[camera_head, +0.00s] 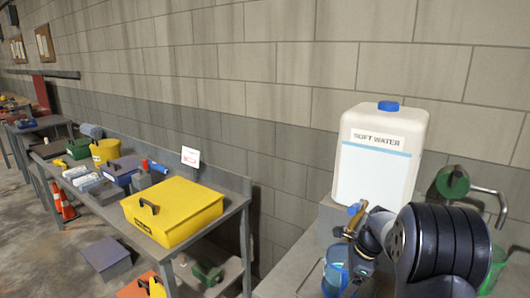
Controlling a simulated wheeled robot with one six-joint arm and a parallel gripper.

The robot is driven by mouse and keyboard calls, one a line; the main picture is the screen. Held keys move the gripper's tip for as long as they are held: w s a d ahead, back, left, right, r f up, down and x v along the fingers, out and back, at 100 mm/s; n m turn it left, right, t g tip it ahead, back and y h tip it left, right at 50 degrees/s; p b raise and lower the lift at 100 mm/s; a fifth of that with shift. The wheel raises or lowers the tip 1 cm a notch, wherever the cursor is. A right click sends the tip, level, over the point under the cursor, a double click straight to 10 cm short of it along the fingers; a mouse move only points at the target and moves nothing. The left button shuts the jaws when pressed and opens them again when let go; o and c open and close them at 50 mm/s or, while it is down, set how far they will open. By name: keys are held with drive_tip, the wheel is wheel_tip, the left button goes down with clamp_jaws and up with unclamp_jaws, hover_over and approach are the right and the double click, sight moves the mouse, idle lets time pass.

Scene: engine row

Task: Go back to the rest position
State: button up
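My arm, with a thick black ribbed joint, fills the lower right of the head view. A small dark part beside the blue container looks like my gripper (360,263), but its fingers are mostly hidden by my arm, so I cannot see whether they are open or shut. A clear blue container (334,276) is right at its left side; I cannot tell whether it is gripped. A white water tank (381,158) with a blue cap and a "SOFT WATER" label stands just behind. A brass tap (355,217) shows at its lower front.
A grey bench (286,272) carries the tank. A green round fitting (453,182) with a bent metal pipe and a green clear vessel (494,270) are at the right. A yellow case (172,211) lies on the workbench at left. An orange cone (65,206) stands on the floor.

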drive_tip(key=shift+x, duration=1.2)
drive_tip(key=shift+r+p, duration=0.3)
drive_tip(key=shift+s, duration=0.1)
